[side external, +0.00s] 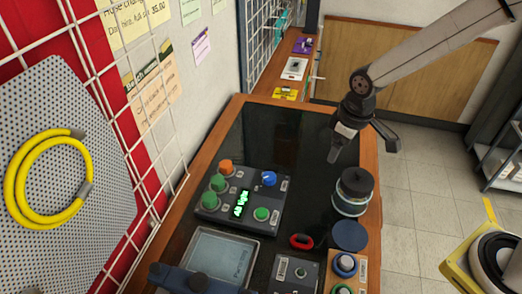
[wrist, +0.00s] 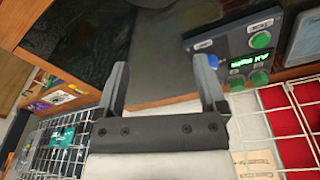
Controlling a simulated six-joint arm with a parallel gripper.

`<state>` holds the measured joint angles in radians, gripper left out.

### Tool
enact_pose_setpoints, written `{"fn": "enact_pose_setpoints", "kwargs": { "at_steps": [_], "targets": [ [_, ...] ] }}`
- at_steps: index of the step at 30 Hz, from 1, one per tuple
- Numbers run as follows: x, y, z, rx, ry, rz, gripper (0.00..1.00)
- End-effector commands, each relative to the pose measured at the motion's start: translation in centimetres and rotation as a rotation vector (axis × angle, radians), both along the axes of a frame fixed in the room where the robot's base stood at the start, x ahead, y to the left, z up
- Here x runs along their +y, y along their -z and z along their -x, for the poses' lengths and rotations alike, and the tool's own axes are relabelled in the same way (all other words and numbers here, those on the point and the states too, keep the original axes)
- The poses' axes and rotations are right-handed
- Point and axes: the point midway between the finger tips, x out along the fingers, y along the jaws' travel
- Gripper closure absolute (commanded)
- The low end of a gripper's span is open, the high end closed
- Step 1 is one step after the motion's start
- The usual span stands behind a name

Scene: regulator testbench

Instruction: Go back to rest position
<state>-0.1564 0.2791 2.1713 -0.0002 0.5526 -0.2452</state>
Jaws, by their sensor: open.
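My gripper (side external: 364,152) hangs above the back right part of the dark bench top, above and behind a jar with a black lid (side external: 353,190). In the wrist view my gripper (wrist: 159,65) has its two fingers spread wide with nothing between them. The regulator box (side external: 240,208) sits on the bench to the left of my gripper, with green, orange and blue knobs and a lit green display. Part of the box (wrist: 235,50) also shows at the upper right of the wrist view.
A red ring (side external: 301,241), a blue disc (side external: 349,235), a small button box (side external: 345,265) and a grey tray (side external: 222,257) occupy the front of the bench. A white wire grid (side external: 150,130) borders the left. The dark bench top (side external: 265,135) behind the regulator box is clear.

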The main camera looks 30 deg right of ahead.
Motion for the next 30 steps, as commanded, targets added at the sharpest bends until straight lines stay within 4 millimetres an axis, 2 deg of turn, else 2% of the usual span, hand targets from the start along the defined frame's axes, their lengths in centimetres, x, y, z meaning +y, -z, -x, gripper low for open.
{"fn": "enact_pose_setpoints", "kwargs": {
  "at_steps": [1,6,12,18,30],
  "targets": [
    [-1.0,-0.2,1.2,-0.011,0.051,-0.006,0.10],
    [-3.7,-0.2,5.0,-0.048,0.217,-0.027,0.10],
    [-5.5,0.0,8.3,-0.079,0.354,-0.046,0.10],
    [-6.0,0.2,9.4,-0.089,0.400,-0.053,0.10],
    [-5.9,0.2,9.4,-0.090,0.400,-0.053,0.10]
  ]
}}
